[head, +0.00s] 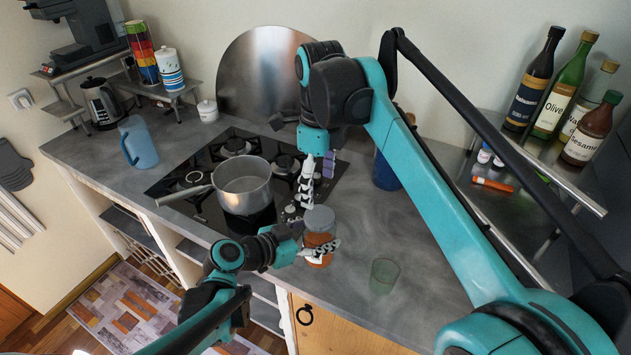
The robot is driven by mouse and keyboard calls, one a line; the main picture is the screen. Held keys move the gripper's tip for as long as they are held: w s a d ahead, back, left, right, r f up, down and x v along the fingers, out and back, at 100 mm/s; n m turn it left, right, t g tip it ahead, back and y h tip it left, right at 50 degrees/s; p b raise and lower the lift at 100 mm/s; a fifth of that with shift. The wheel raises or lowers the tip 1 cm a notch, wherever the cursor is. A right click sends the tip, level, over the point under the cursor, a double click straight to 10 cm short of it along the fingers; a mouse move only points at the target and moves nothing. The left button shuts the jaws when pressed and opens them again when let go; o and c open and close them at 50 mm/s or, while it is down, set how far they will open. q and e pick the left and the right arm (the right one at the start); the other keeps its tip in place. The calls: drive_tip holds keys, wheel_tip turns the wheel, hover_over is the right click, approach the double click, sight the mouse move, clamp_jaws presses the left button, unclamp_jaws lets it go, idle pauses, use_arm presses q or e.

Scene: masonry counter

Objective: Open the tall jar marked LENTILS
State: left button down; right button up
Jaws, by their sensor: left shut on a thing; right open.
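The jar (318,240) has orange-brown contents and a grey lid (320,217) that sits on top. It stands upright on the grey counter, in front of the hob; no label can be read. My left gripper (319,252) comes in low from the left and is shut on the jar's body. My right gripper (316,186) hangs above and just behind the lid, pointing down. It is open and empty, its fingers apart from the lid.
A steel pot (241,186) stands on the black hob (168,184), left of the jar. A green glass (383,276) stands on the counter to the right. A dark blue container (385,174) is partly hidden behind my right arm. Bottles (562,92) stand on the right shelf.

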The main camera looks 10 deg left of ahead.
sight(316, 213)
drive_tip(key=shift+a+f, duration=0.1)
drive_tip(key=shift+a, duration=0.2)
drive_tip(key=shift+f, duration=0.3)
wheel_tip(316, 213, down, 7)
drive_tip(key=shift+f, duration=0.1)
